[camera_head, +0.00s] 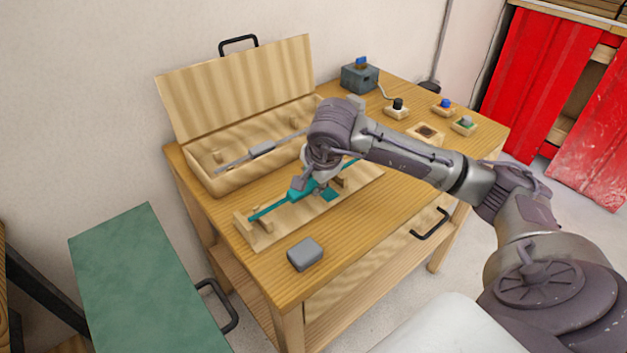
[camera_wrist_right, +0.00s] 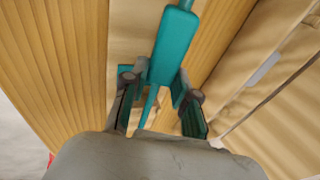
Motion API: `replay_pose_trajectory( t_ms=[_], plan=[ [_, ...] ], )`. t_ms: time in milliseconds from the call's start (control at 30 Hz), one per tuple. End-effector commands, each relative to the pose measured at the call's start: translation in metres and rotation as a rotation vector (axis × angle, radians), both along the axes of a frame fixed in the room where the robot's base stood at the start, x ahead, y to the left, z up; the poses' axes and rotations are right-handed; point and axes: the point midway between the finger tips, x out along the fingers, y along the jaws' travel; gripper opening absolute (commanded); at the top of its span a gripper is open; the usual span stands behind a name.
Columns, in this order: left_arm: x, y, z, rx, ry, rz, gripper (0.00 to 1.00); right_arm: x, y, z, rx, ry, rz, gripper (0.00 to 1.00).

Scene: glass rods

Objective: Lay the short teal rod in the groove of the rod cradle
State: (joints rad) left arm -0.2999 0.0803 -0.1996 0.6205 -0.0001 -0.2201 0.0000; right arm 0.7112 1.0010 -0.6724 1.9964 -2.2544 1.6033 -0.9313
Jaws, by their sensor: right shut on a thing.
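The short teal rod (camera_head: 270,207) has a thicker block in its middle and thin ends. My right gripper (camera_head: 316,190) is shut on that block from above. In the right wrist view the rod's block (camera_wrist_right: 174,45) sits between the gripper's teal-padded fingers (camera_wrist_right: 160,100). The wooden rod cradle (camera_head: 300,224) lies on the table beneath the rod, which runs lengthwise along it. The near end of the rod is close to the cradle's end support; whether it touches the groove cannot be told. My left gripper is not in view.
An open wooden box (camera_head: 226,184) with a raised lid (camera_head: 236,88) stands behind the cradle and holds a grey rod (camera_head: 262,149). A grey block (camera_head: 305,254) lies in front. Several small parts and a dark box (camera_head: 360,78) stand at the far right.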

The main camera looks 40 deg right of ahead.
Motion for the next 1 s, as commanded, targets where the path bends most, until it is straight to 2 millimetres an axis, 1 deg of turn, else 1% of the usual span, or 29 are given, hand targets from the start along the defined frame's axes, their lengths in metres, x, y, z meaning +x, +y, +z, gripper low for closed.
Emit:
replay_pose_trajectory(
  t_ms=[333,367,500,533,833,933,1000],
  plan=[
    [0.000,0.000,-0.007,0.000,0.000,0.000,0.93,0.000,0.000,-0.005,0.000,-0.001,0.000,0.00],
    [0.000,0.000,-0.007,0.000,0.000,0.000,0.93,0.000,0.000,-0.004,0.000,-0.001,0.000,0.32],
    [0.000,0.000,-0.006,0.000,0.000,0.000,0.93,0.000,0.000,-0.004,0.000,-0.001,0.000,0.55],
    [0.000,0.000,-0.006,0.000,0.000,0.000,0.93,0.000,0.000,-0.004,0.000,-0.001,0.000,0.58],
    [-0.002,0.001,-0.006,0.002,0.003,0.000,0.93,0.000,0.000,-0.004,0.000,0.000,0.000,0.58],
    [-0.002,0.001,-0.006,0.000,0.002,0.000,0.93,-0.002,0.001,0.003,-0.001,-0.003,0.000,0.58],
    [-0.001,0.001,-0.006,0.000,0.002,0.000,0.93,-0.006,0.002,0.013,0.000,-0.005,0.001,0.58]
  ],
)
